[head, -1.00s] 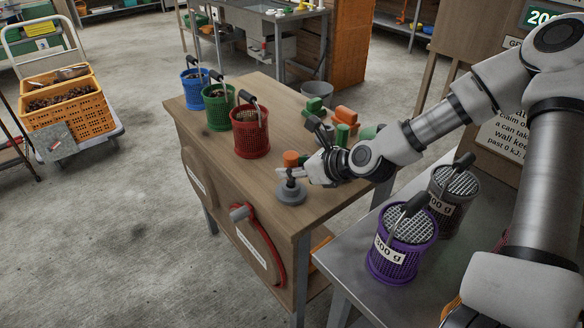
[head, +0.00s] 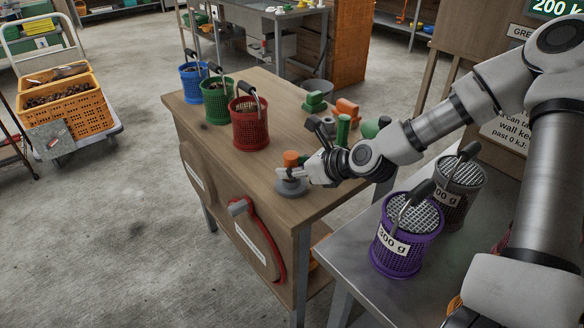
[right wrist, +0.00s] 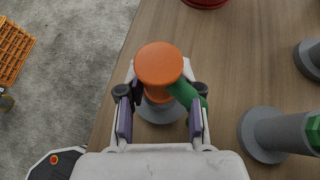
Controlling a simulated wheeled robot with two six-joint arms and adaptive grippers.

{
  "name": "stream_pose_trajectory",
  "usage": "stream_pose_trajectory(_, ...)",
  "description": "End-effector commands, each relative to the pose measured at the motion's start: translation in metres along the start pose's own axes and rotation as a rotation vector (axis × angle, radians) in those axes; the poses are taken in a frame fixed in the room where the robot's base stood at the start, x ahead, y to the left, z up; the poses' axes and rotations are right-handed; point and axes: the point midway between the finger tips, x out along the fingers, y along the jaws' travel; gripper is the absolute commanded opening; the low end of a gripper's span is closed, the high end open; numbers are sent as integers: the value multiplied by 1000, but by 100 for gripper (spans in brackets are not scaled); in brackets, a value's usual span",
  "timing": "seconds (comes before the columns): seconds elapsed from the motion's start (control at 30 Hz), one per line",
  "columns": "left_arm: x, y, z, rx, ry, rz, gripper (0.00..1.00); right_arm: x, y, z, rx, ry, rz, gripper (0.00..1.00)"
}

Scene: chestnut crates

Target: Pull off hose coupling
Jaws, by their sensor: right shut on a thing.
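The coupling with a round orange top (head: 291,158) stands on a grey round base (head: 291,190) near the front corner of the wooden bench. In the right wrist view its orange top (right wrist: 158,62) faces me, with a green side piece (right wrist: 184,92) to its right and the grey base (right wrist: 160,112) below. My right gripper (head: 290,172) is shut on the coupling, below its orange top. In the right wrist view, the fingers (right wrist: 165,98) lie on either side of the coupling; the exact contact is partly hidden. My left gripper is not in view.
Several other grey, green and orange fittings (head: 343,128) stand behind my right gripper. Red (head: 250,135), green (head: 217,112) and blue (head: 194,92) baskets line the bench's left part. A red hose (head: 272,240) hangs at its side. Purple basket (head: 385,262) stands on the grey table.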

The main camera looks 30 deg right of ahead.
Motion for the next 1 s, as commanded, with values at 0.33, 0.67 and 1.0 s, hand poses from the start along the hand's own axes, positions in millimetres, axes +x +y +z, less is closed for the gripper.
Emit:
stream_pose_trajectory(0.33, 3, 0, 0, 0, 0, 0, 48, 1, 0, -2, 0, 0, 0, 64)
stream_pose_trajectory(0.67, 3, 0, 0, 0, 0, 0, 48, -9, 0, 16, 0, -4, -2, 64)
stream_pose_trajectory(1.0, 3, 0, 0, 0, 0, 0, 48, -44, 0, 77, -2, -2, -2, 64)
